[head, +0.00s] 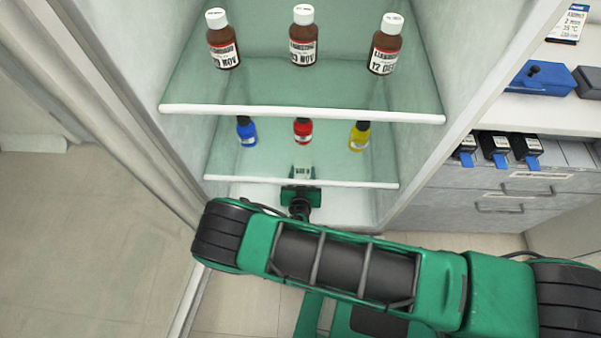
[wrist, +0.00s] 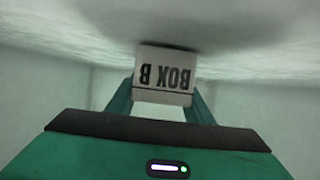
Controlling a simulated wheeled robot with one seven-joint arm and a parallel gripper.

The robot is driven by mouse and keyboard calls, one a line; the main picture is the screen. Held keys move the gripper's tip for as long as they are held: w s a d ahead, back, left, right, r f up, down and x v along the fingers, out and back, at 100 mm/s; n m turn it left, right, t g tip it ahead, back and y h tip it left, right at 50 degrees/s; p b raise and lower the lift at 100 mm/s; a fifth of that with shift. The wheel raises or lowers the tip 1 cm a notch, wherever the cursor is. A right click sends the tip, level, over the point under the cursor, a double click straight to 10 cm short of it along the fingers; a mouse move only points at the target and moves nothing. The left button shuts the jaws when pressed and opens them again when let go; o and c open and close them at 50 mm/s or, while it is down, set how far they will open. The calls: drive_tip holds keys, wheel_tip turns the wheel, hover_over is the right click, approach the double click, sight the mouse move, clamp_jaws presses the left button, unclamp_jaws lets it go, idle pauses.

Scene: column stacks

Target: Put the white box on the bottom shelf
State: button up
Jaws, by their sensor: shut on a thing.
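The white box (wrist: 165,75), with black "BOX B" lettering upside down in the wrist view, is between the two green fingers of my gripper (wrist: 161,103). My gripper is shut on it. In the head view my gripper (head: 301,176) reaches into the lowest space of the cabinet, and the box shows only faintly through the glass shelf. The bottom shelf (head: 345,205) is the pale surface under the lower glass shelf. In the wrist view the box is close to a pale surface with a shadow beside it; I cannot tell whether they touch.
The lower glass shelf (head: 350,183) holds a blue bottle (head: 246,132), a red bottle (head: 303,132) and a yellow bottle (head: 360,136). The upper shelf (head: 300,113) holds three brown bottles. Cabinet walls stand on both sides. The bottom shelf looks clear beside my gripper.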

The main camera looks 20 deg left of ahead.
drive_tip(key=shift+w, duration=0.2)
drive_tip(key=shift+f, duration=0.1)
drive_tip(key=o, duration=1.2)
drive_tip(key=v, duration=1.2)
drive_tip(key=shift+s, duration=0.1)
drive_tip(key=shift+s, duration=0.1)
